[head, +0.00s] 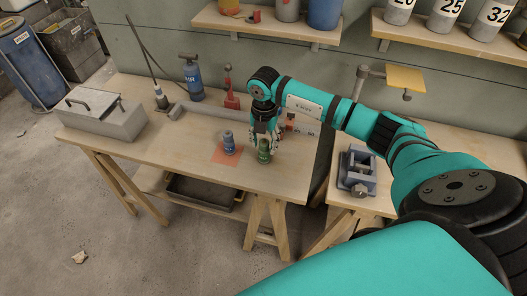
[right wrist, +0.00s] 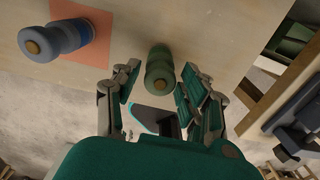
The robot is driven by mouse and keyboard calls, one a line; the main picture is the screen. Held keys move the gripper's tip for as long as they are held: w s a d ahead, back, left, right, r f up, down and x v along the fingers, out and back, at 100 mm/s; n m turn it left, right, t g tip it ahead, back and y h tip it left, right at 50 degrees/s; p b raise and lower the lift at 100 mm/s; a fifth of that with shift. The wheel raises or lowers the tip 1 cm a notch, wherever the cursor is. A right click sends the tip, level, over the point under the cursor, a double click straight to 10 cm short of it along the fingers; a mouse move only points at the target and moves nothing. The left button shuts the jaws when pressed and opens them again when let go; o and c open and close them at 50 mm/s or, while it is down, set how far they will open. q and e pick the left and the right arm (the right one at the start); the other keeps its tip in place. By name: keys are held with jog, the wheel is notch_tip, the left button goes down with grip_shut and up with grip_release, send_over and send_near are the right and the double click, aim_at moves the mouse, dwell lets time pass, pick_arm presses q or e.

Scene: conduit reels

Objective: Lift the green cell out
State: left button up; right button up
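The green cell (head: 264,153) stands upright near the front edge of the wooden table (head: 180,150), at its right part. In the right wrist view the green cell (right wrist: 158,72) shows between my right gripper's fingers, with gaps on both sides. My right gripper (head: 266,136) points down just above the cell in the head view, open and empty. Its fingers partly overlap the cell's top there. My left gripper is not in view.
A blue cell (head: 229,142) stands on an orange square (head: 218,155) just left of the green cell; the blue cell also shows in the right wrist view (right wrist: 55,40). A grey box (head: 120,122), a blue bottle (head: 192,82) and a vise (head: 356,172) stand farther off.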

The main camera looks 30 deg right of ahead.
jog(key=c, duration=0.7)
jog(key=shift+c, duration=0.2)
jog(key=shift+r, duration=0.15)
jog(key=shift+r+p, duration=2.7)
jog(key=shift+r, duration=0.7)
